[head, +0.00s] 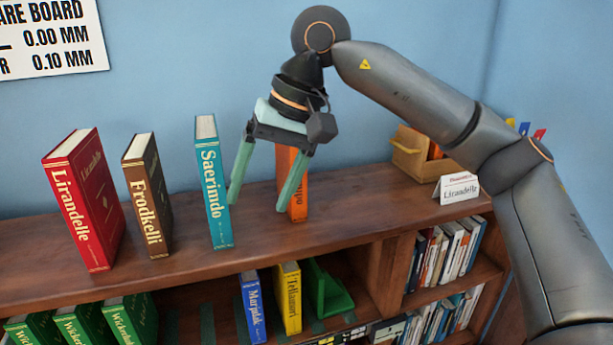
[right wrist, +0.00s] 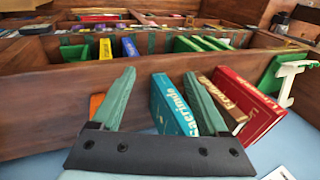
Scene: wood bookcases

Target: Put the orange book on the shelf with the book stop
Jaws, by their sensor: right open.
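The orange book (head: 299,190) stands upright on the bookcase top, partly hidden behind one finger of my right gripper (head: 258,208). In the right wrist view a sliver of the orange book (right wrist: 96,104) shows outside the left finger. My right gripper is open and empty, pointing down, its fingers straddling the space between the teal book (head: 213,190) and the orange book. In the right wrist view (right wrist: 160,73) the teal book appears between the fingers. The green book stop (head: 328,288) is on the shelf below, right of a yellow book (head: 289,298) and a blue book (head: 253,306). My left gripper is out of view.
A brown book (head: 147,200) and a red book (head: 88,205) stand further left on the top. A name card (head: 457,188) and a wooden box (head: 415,155) are at the right. Several green books (head: 130,318) lean on the lower left shelf. The wall is close behind.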

